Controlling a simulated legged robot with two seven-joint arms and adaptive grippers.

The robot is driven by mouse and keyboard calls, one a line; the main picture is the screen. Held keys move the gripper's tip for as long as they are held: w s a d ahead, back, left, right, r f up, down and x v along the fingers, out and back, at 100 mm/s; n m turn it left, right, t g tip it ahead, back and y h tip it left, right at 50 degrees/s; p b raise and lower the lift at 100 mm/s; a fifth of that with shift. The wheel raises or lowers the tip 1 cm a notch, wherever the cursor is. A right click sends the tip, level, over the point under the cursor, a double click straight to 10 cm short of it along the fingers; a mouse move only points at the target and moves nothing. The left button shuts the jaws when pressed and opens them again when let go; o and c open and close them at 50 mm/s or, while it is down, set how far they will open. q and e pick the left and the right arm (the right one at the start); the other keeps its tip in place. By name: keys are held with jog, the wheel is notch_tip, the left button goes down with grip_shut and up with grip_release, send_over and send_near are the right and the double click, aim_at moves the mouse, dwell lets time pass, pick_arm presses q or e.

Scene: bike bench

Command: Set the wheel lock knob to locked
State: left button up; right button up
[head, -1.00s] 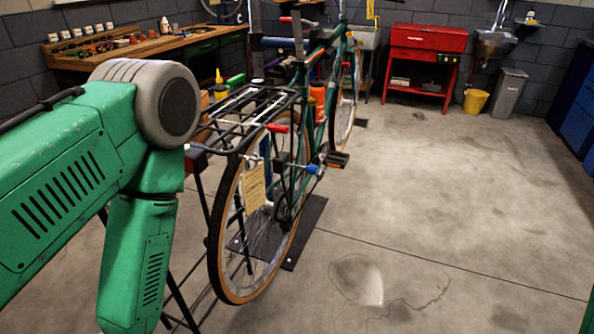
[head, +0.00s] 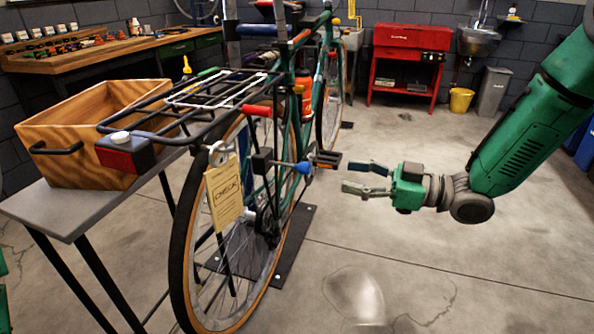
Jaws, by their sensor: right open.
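A green bicycle (head: 305,62) stands with its rear wheel (head: 183,240) towards me. A blue-ended knob or lever (head: 303,168) sticks out to the right beside the wheel, near a dark block (head: 262,160); it may be the wheel lock knob, and I cannot read its setting. A red-ended lever (head: 257,110) sits higher, under the rear rack. My right gripper (head: 358,178) is open and empty, fingers pointing left at the blue end with a gap between them. My left gripper is out of view.
A pedal (head: 327,158) sits between the blue end and my right fingers. A tan tag (head: 224,194) hangs by the wheel. A wooden drawer box (head: 85,140) stands on a grey side table (head: 70,208) at left.

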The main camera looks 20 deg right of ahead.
aim_at(310, 170)
jog(key=b+x, duration=0.1)
jog(key=x, duration=0.7)
jog(key=shift+w+a+f+b, duration=0.1)
jog(key=shift+w+a+b, duration=0.1)
jog(key=shift+a+b, duration=0.15)
jog(key=shift+w+a, duration=0.45)
jog(key=shift+w, duration=0.05)
jog(key=shift+a, duration=0.1)
jog(key=shift+a, duration=0.1)
jog(key=shift+a, duration=0.1)
grip_shut()
